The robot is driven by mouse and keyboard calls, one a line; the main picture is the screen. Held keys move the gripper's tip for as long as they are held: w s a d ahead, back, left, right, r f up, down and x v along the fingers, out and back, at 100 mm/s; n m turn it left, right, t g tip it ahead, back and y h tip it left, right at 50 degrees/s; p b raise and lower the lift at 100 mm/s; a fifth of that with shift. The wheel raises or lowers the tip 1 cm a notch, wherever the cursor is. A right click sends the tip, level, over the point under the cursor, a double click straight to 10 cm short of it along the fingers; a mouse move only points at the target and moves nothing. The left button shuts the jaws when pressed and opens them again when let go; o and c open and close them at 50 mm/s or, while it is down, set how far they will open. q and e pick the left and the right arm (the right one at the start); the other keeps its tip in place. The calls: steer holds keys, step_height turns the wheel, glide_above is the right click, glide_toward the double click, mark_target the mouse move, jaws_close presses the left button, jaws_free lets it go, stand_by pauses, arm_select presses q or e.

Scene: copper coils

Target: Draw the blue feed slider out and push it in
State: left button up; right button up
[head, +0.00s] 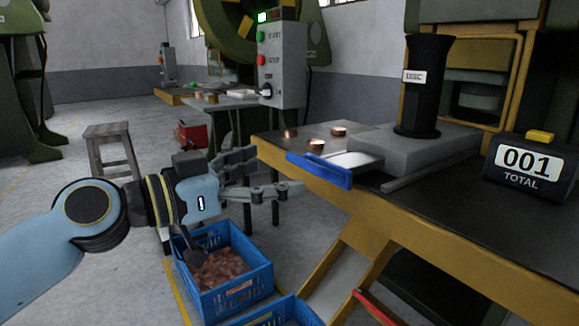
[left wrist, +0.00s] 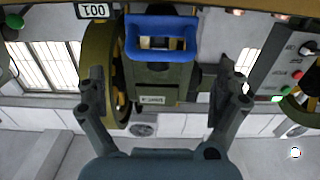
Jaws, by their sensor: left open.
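The blue feed slider handle (head: 318,171) sits at the front left edge of the press table. A pale slide plate (head: 352,160) shows between the handle and the grey feed block (head: 420,150). My left gripper (head: 272,170) is open and empty, just left of the handle and apart from it. In the left wrist view the blue handle (left wrist: 160,50) appears at the top, between and beyond the two open fingers (left wrist: 158,82). My right gripper is in neither view.
A black tube labelled DISC (head: 425,85) stands on the feed block. Copper pieces (head: 316,146) lie on the table (head: 470,235) behind the handle. A counter reading 001 (head: 530,165) stands at right. A blue crate (head: 235,292) is on the floor below my gripper.

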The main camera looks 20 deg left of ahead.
mark_target(313, 171)
arm_select(q)
steer(key=shift+v, duration=0.85)
steer(key=shift+c, duration=0.4)
